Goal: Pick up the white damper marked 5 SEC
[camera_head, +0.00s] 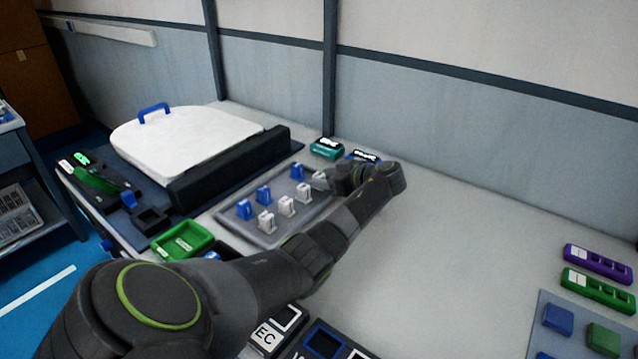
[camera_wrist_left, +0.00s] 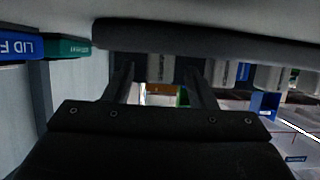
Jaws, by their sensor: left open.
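A grey tray (camera_head: 238,228) holds small white dampers (camera_head: 286,206) in a row and blue dampers (camera_head: 263,194) behind them. No 5 SEC mark can be read on any of them. My left gripper (camera_head: 322,181) is at the tray's right end, beside the last white piece, which it partly hides. In the left wrist view my left gripper (camera_wrist_left: 158,80) has its two dark fingers apart. Pale pieces (camera_wrist_left: 222,72) and a blue piece (camera_wrist_left: 263,105) show beyond the fingers. I cannot tell whether a damper lies between them. My right gripper is not in view.
A white toilet lid (camera_head: 190,140) with a blue handle lies behind the tray, beside a black block (camera_head: 230,170). A teal box (camera_head: 326,148) stands behind my gripper. A green tray (camera_head: 182,241) is at left.

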